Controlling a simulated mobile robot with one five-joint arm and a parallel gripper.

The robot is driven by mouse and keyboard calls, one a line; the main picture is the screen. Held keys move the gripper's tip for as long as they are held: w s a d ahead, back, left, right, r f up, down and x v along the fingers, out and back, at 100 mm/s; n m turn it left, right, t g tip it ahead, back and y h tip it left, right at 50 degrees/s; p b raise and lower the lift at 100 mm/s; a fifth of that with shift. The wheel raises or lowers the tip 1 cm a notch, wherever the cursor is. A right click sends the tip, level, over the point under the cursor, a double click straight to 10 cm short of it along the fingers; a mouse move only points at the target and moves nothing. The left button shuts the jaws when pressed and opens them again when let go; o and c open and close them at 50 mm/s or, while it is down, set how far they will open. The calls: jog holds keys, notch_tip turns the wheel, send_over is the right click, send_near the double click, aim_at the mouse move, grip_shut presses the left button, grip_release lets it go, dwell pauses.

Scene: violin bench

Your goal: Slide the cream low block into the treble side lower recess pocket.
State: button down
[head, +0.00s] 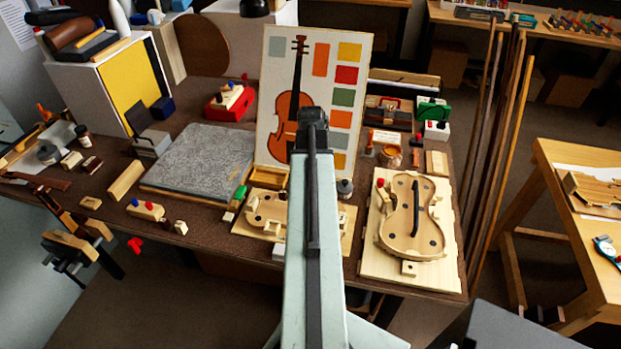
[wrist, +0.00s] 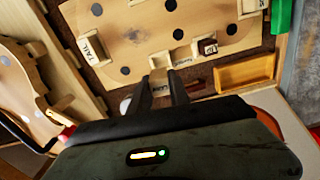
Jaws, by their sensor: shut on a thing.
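In the wrist view my gripper (wrist: 165,80) points at the near edge of the violin mould (wrist: 145,35), a pale wooden form with dark round holes. Its jaws are shut on a small cream block (wrist: 160,88) that shows only partly between the fingers, with dark lettering. The fingertips are close to cream pocket pieces (wrist: 180,55) at the mould's edge; I cannot tell whether the block touches them. Which pocket is the treble side lower recess is not clear. In the head view the mould board (head: 245,228) is partly hidden behind my arm, and the fingertips are hidden.
A piece marked TAIL (wrist: 97,10) sits at the mould's left. A dark-topped block (wrist: 208,47) is right of the fingers, beside a wooden tray (wrist: 245,72). A second violin-form board (head: 375,265) lies right of my arm. A grey slab (head: 200,158) lies left.

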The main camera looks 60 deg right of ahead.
jog(key=shift+w+r+n, duration=0.1)
jog(key=shift+n, duration=0.4)
notch_tip(320, 180, down, 6)
jog(key=b, duration=0.6)
jog(key=shift+r, duration=0.1)
jog(key=shift+f+b, duration=1.15)
jog(key=shift+f, duration=0.05)
dwell(0.7)
jog(key=c, duration=1.1)
grip_release()
jog(key=shift+r, duration=0.1)
jog(key=shift+c, duration=0.2)
